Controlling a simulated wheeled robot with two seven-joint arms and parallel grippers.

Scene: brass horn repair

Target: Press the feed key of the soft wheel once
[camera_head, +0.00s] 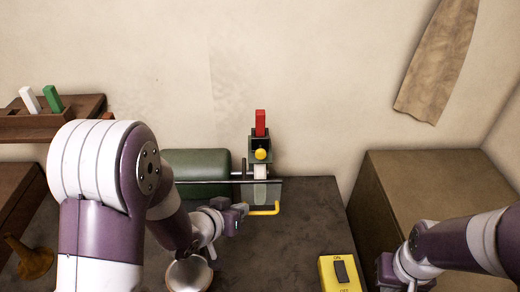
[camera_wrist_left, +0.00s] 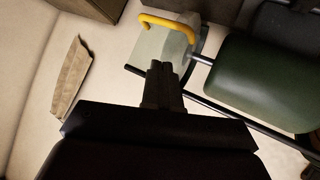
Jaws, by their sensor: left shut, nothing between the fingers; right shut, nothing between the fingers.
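The soft wheel machine has a dark green motor housing (camera_head: 197,172) and a pale wheel (camera_head: 260,192) at its right end. A yellow bent bar (camera_head: 265,211) runs in front of the wheel. Above it stands a dark block with a round yellow knob (camera_head: 261,155) and a red upright piece (camera_head: 260,122). I cannot tell for sure which part is the feed key. My left gripper (camera_head: 240,212) is shut and empty, just left of the yellow bar. In the left wrist view its fingers (camera_wrist_left: 163,82) point toward the wheel and bar (camera_wrist_left: 168,24). My right gripper (camera_head: 388,270) is low at the right, partly cut off.
A yellow switch box (camera_head: 327,272) with a dark rocker sits at the bench front. A round metal bowl (camera_head: 188,275) lies below my left gripper. A brown cabinet (camera_head: 420,180) stands right. The dark bench top (camera_head: 310,215) is clear right of the wheel.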

